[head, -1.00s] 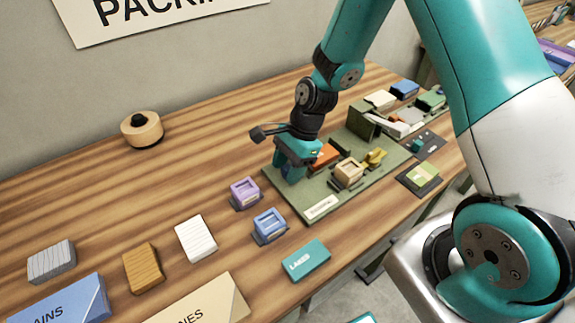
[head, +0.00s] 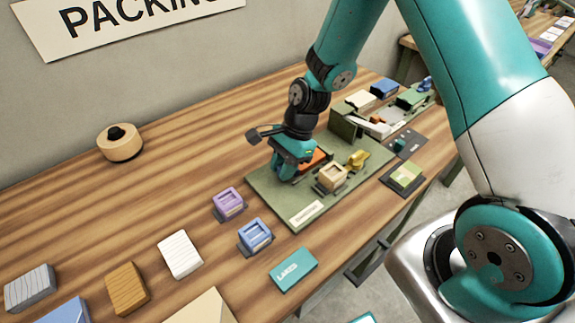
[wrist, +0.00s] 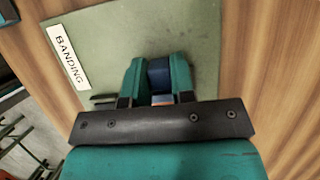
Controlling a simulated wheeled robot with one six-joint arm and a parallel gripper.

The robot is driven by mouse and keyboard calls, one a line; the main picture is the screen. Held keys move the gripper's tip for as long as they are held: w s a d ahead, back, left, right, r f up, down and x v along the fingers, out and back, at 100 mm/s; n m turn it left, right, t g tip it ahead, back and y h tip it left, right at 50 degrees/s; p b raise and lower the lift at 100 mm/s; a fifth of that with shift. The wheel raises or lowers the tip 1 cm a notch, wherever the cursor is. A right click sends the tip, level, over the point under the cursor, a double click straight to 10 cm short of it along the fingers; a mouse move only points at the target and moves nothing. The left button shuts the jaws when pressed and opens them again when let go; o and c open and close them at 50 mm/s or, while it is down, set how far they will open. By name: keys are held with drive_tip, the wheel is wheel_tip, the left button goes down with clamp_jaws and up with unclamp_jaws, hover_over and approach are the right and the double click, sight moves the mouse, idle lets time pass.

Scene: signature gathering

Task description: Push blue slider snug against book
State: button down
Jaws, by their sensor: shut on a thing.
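The blue slider (wrist: 158,72) is a dark blue block between the two teal fingers of my gripper (wrist: 157,78) in the wrist view. My gripper is shut on it, low over the green banding board (head: 262,185), as the head view shows my gripper (head: 287,168) at the board's left part. An orange book (head: 314,158) lies just right of the gripper, partly hidden by it. A small orange and light blue patch shows below the slider in the wrist view. Whether slider and book touch cannot be told.
A beige wooden block (head: 331,178) and a yellow piece (head: 358,160) sit on the board, right of the gripper. A purple tray-like block (head: 229,203) and a light blue one (head: 255,236) stand left of the board. The back left table is mostly clear.

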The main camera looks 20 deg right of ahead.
drive_tip(key=c, duration=1)
unclamp_jaws()
drive_tip(key=shift+w+d, duration=0.1)
drive_tip(key=shift+d, duration=0.2)
drive_tip(key=shift+o, duration=0.2)
drive_tip(key=shift+a, duration=0.1)
drive_tip(key=shift+r, duration=0.1)
drive_tip(key=b+v, duration=0.1)
drive_tip(key=v, duration=1.6)
drive_tip(key=shift+r, duration=0.15)
